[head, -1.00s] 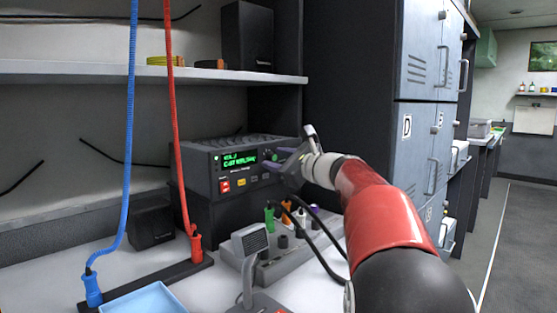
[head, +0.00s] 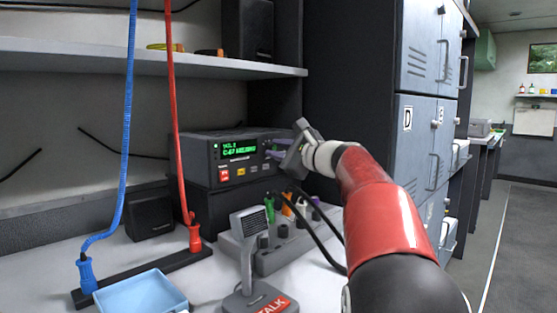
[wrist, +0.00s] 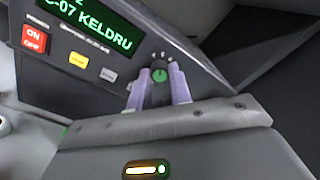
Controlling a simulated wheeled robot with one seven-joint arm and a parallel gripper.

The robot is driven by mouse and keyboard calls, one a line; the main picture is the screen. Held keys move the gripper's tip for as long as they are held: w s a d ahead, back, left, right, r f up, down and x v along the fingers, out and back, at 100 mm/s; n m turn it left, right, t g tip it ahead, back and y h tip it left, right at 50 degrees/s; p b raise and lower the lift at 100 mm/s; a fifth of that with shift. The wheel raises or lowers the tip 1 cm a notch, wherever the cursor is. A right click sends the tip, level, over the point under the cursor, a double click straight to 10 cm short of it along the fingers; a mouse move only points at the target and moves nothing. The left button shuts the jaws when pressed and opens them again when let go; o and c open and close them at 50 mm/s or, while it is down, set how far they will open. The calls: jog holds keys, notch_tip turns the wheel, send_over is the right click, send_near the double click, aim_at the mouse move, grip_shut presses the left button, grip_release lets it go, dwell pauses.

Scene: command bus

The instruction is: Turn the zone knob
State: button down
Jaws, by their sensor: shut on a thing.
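The radio unit (head: 197,152) stands on a dark box at the back of the desk. Its green display (head: 238,149) is lit; in the wrist view the display (wrist: 95,22) shows part of "C-07 KELDRU". The zone knob (wrist: 160,74) is a small knob with a green cap, right of the display. My gripper (wrist: 158,88) has its two purple fingers on either side of the knob, shut on it. In the head view my gripper (head: 277,156) is at the radio's right end and hides the knob.
A red ON/OFF button (wrist: 34,39), a yellow button (wrist: 78,60) and a pale button (wrist: 109,75) lie left of the knob. A desk microphone (head: 249,225) and a connector block (head: 285,250) with coloured plugs stand in front. Blue (head: 130,90) and red cables (head: 173,100) hang at left.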

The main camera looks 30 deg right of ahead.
jog(key=shift+n+b, duration=1.75)
jog(key=shift+n, duration=0.45)
jog(key=c, duration=1.3)
grip_release()
jog(key=shift+s, duration=0.1)
jog(key=b+v, duration=0.1)
jog(key=v, duration=0.6)
jog(key=shift+s+d, duration=0.2)
jog(key=shift+s, duration=0.1)
